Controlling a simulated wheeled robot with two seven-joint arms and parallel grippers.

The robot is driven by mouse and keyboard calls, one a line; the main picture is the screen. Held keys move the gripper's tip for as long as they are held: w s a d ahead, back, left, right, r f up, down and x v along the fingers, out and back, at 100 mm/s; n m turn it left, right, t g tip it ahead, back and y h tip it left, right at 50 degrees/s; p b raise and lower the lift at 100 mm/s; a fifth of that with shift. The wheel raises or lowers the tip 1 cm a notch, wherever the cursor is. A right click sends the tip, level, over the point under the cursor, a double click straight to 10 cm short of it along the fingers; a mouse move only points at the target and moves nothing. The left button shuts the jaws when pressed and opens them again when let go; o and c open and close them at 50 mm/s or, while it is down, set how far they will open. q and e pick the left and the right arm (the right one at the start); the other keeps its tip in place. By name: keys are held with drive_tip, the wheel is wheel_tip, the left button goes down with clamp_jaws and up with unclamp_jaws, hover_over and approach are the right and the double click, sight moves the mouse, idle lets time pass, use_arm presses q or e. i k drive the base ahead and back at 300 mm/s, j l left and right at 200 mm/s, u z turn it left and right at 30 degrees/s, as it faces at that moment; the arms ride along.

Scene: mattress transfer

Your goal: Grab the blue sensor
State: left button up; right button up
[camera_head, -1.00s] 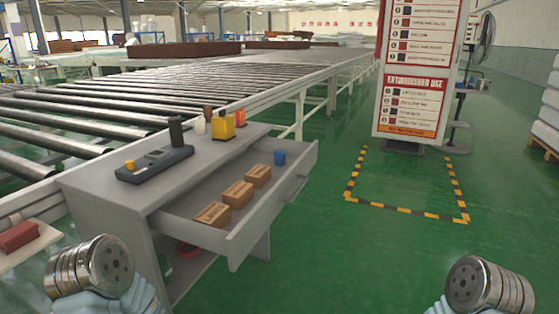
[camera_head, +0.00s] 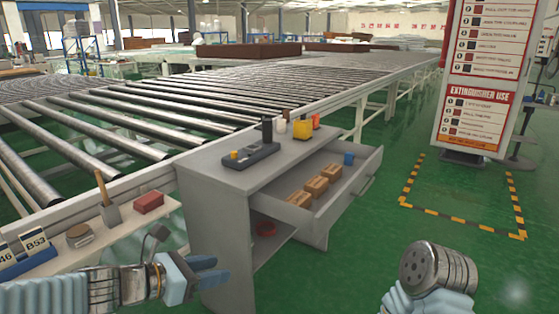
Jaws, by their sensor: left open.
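The small blue sensor (camera_head: 348,158) sits at the far end of the open grey drawer (camera_head: 345,190), behind a row of brown boxes (camera_head: 316,187). My left gripper (camera_head: 212,271) is at the lower left, in front of the grey cabinet's left side (camera_head: 218,225). Its blue fingers point right, apart and empty, well away from the sensor. My right arm shows at the lower right, but its gripper fingers are not in view.
A black device (camera_head: 250,155), a yellow container (camera_head: 302,128) and small bottles stand on the cabinet top. A shelf at left holds a red box (camera_head: 148,202). A roller conveyor (camera_head: 150,110) runs behind.

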sight(348, 157)
drive_tip(key=j+u, duration=0.25)
drive_tip(key=u, duration=0.15)
drive_tip(key=j+u, duration=0.2)
drive_tip(key=u, duration=0.2)
drive_tip(key=j+u, duration=0.35)
drive_tip(key=i+l+z, duration=0.1)
drive_tip(key=l+z, duration=0.25)
drive_tip(key=l, duration=0.15)
drive_tip(key=i+l+z, duration=0.3)
drive_tip(key=l, duration=0.15)
drive_tip(key=i+l+z, duration=0.15)
drive_tip(key=l+z, duration=0.2)
drive_tip(key=i+l+z, duration=0.3)
drive_tip(key=l, duration=0.15)
drive_tip(key=i+l, duration=0.15)
drive_tip(key=l, duration=0.15)
drive_tip(key=i+l+u, duration=0.1)
drive_tip(key=i+l, duration=0.2)
drive_tip(key=l, duration=0.25)
drive_tip(key=i+l+u, duration=0.15)
drive_tip(key=l, duration=0.15)
drive_tip(key=i+l+u, duration=0.1)
drive_tip(key=l, duration=0.25)
drive_tip(key=i+l+u, duration=0.15)
drive_tip(key=l, duration=0.2)
drive_tip(key=i+l+u, duration=0.15)
drive_tip(key=l, duration=0.2)
